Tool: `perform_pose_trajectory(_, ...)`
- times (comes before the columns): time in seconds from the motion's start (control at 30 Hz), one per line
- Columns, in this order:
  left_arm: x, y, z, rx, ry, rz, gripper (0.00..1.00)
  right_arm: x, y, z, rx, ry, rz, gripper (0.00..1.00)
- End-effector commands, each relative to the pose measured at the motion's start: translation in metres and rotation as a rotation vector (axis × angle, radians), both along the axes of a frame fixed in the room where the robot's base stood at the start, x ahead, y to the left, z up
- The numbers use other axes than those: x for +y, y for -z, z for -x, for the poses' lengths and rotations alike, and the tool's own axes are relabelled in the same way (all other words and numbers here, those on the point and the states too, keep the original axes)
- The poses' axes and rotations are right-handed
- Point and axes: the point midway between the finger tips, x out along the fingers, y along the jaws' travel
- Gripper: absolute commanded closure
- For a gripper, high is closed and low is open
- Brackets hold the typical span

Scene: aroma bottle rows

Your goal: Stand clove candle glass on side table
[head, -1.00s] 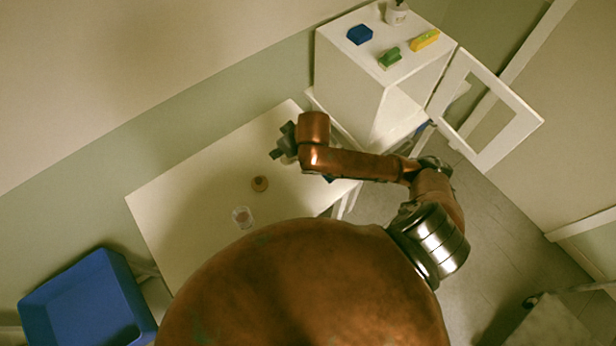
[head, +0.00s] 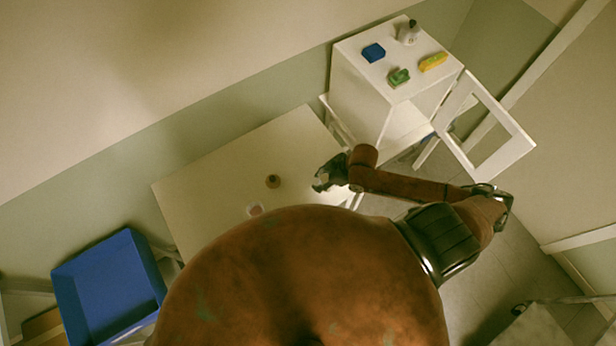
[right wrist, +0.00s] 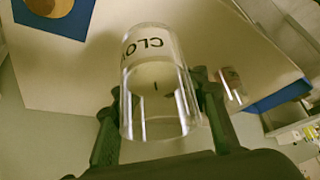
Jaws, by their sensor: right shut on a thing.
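My right gripper (head: 324,181) is shut on a clear candle glass (right wrist: 157,125) with the letters "CLO" showing and pale wax inside. In the right wrist view the fingers stand on both sides of the glass and the lettering appears upside down. In the head view the gripper is over the right part of a white table (head: 215,185); whether the glass touches the top cannot be told. The glass is hardly visible there. My left gripper is not in view.
A second glass (head: 255,209) and a small round brown thing (head: 272,182) are on the white table. A blue bin (head: 108,288) stands at the left. A white cabinet (head: 362,95) at the back right bears blue, green and yellow items and a bottle (head: 409,34); its door is open.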

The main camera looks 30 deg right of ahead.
Motion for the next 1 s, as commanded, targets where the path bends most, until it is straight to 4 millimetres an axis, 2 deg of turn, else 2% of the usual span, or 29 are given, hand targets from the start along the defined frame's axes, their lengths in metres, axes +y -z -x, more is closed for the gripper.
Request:
perform_pose_trajectory(0.03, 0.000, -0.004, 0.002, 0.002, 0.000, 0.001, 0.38, 0.003, 0.002, -0.015, -0.004, 0.002, -0.002, 0.95)
perform_pose_trajectory(0.1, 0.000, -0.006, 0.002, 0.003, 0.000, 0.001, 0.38, 0.006, 0.013, -0.029, -0.001, 0.002, -0.002, 0.95)
perform_pose_trajectory(0.2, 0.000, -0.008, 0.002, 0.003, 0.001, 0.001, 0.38, 0.009, 0.033, -0.043, 0.001, 0.003, -0.001, 0.95)
perform_pose_trajectory(0.37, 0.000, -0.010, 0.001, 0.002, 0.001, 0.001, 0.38, 0.011, 0.054, -0.060, -0.001, 0.001, -0.001, 0.95)
perform_pose_trajectory(0.57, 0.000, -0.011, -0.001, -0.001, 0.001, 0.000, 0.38, 0.013, 0.067, -0.070, 0.000, 0.001, 0.000, 0.95)
perform_pose_trajectory(0.8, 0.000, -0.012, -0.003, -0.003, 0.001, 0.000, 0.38, 0.013, 0.097, -0.071, 0.001, 0.002, -0.001, 0.95)
perform_pose_trajectory(1.0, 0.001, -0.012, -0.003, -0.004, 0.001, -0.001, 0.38, 0.012, 0.099, -0.071, -0.001, 0.000, 0.001, 0.95)
